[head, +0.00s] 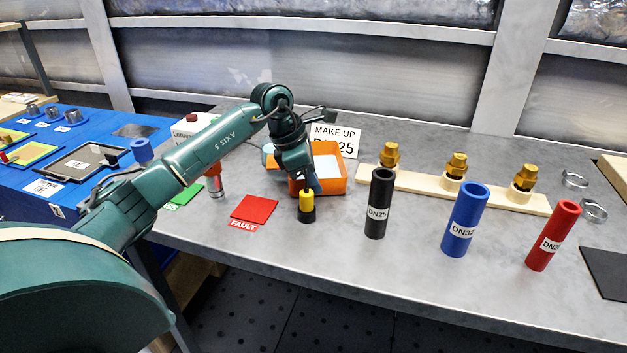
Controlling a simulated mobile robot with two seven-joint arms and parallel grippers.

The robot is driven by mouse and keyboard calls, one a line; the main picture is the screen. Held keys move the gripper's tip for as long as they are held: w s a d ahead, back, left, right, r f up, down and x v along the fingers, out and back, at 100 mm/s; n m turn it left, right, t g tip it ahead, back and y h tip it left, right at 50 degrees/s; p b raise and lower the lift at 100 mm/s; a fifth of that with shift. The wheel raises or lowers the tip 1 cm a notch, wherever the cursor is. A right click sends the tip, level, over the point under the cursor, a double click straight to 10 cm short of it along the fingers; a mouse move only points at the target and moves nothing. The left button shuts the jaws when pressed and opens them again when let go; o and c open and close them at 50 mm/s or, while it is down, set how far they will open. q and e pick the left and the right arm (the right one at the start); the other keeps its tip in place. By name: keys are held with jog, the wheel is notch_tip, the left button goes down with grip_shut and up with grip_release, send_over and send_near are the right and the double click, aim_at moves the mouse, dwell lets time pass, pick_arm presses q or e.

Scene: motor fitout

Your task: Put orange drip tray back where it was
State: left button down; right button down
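The orange drip tray (337,186) sits on the grey bench, left of centre, in the head view. It has orange walls and a pale inside. My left gripper (314,184) points down at the tray's near side and hides part of its left half. I cannot tell whether its fingers touch the tray wall or are closed on it. My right gripper is not in view.
A black and yellow piece (306,207) stands just in front of the tray. Black (378,205), blue (464,222) and red (552,238) cylinders stand to the right. A wooden rack (485,192) holds brass fittings behind them. A red FAULT pad (254,209) lies left.

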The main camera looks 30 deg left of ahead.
pick_arm(q)
jog(key=c, duration=2.1)
grip_release()
jog(key=shift+f, duration=0.15)
jog(key=o, duration=0.4)
